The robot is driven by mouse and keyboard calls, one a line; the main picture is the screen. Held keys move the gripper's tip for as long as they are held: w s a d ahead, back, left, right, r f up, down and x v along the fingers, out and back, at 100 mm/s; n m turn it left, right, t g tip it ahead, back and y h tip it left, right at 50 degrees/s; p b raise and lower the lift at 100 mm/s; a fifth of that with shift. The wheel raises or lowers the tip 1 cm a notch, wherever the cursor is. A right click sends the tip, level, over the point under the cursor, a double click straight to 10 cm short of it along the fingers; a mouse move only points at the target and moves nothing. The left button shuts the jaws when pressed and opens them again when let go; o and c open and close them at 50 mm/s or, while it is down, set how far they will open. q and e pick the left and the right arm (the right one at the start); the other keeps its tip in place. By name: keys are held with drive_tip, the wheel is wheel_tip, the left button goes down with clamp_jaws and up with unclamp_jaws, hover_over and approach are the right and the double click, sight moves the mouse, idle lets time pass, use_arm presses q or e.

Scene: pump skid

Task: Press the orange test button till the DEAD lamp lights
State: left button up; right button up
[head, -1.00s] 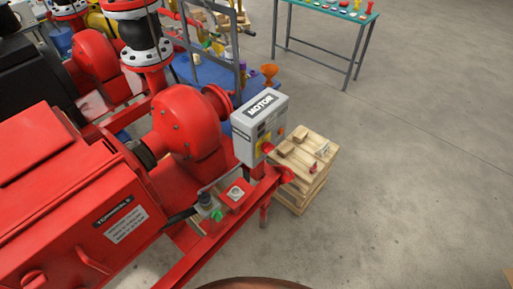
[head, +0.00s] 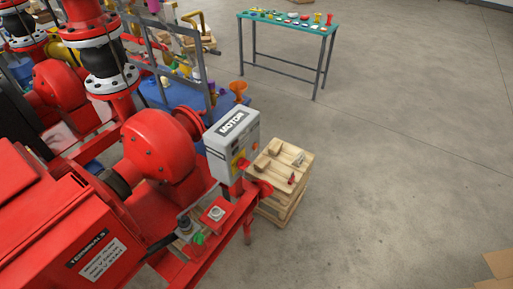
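A grey control box (head: 222,157) labelled MOTOR stands at the end of the red pump skid, near the middle of the head view. Its right-hand face carries a red and yellow switch (head: 240,162). A small orange spot (head: 254,148) beside the switch looks like the orange test button. I cannot make out the DEAD lamp or whether any lamp is lit; the face is steeply angled and small. Neither of my grippers is in view.
A wooden crate (head: 284,208) with small blocks on it stands just right of the box. A red skid rail (head: 222,240) runs below the box. A teal-topped table (head: 285,22) with small parts stands at the back.

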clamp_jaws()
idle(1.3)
